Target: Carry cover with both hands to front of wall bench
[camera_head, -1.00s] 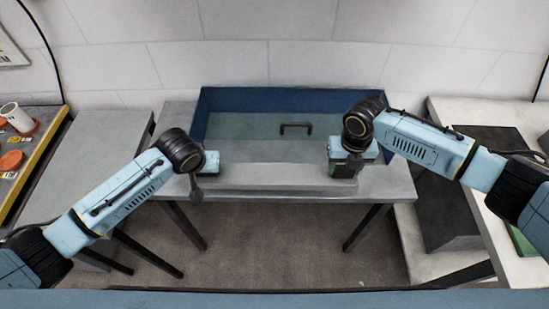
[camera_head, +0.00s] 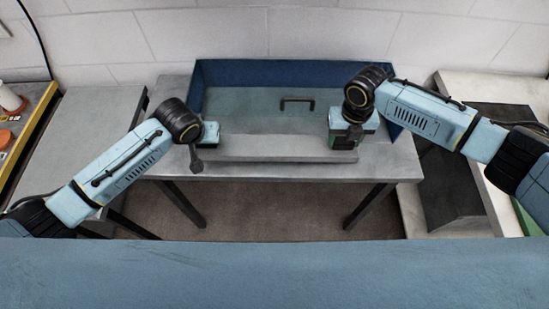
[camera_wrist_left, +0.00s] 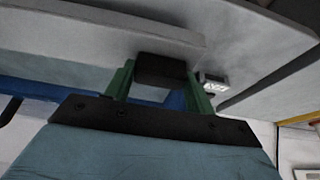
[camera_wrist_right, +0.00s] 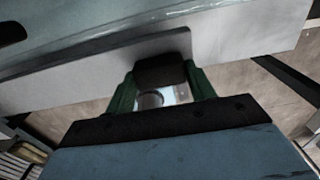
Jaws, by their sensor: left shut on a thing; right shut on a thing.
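The cover appears as a flat teal, glassy panel (camera_head: 250,105) with a dark handle (camera_head: 297,100) and a pale grey front strip (camera_head: 265,148). My left gripper (camera_head: 208,138) is at the strip's left end. In the left wrist view, its green fingers (camera_wrist_left: 160,75) are shut around a black block against the pale strip. My right gripper (camera_head: 345,138) is at the strip's right end. In the right wrist view, its green fingers (camera_wrist_right: 160,75) are likewise shut around a black block. I cannot tell whether the cover touches what is under it.
A blue-walled bench box (camera_head: 290,70) stands at the back of the grey table (camera_head: 390,170), against a white tiled wall (camera_head: 330,30). A grey side table (camera_head: 90,115) and a yellow-edged bench (camera_head: 40,105) stand left. A pale bench (camera_head: 470,85) stands right.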

